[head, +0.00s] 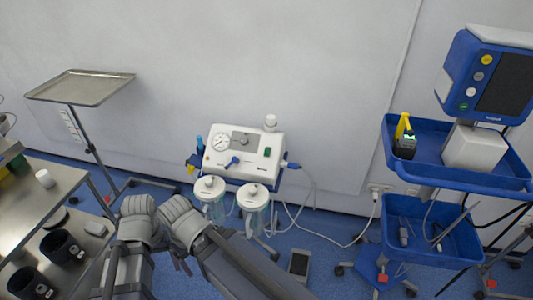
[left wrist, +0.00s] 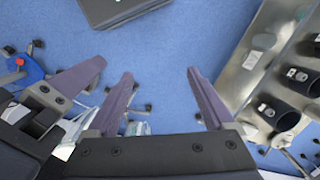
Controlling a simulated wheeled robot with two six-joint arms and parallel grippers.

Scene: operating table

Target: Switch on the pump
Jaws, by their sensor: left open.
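The pump (head: 245,145) is a white box with a round gauge (head: 220,142), a blue knob and a small green switch (head: 267,152) on its right side. It stands near the wall in the head view; whether the switch is on or off is too small to tell. My left gripper (left wrist: 160,72) is open and empty, pointing down over the blue floor in the left wrist view. In the head view my arms are at lower left, in front of the pump and apart from it. One finger of my right gripper (left wrist: 80,75) shows; its jaws are not clear.
Two clear canisters (head: 253,198) hang before the pump. A blue trolley (head: 500,180) with a monitor is at right.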

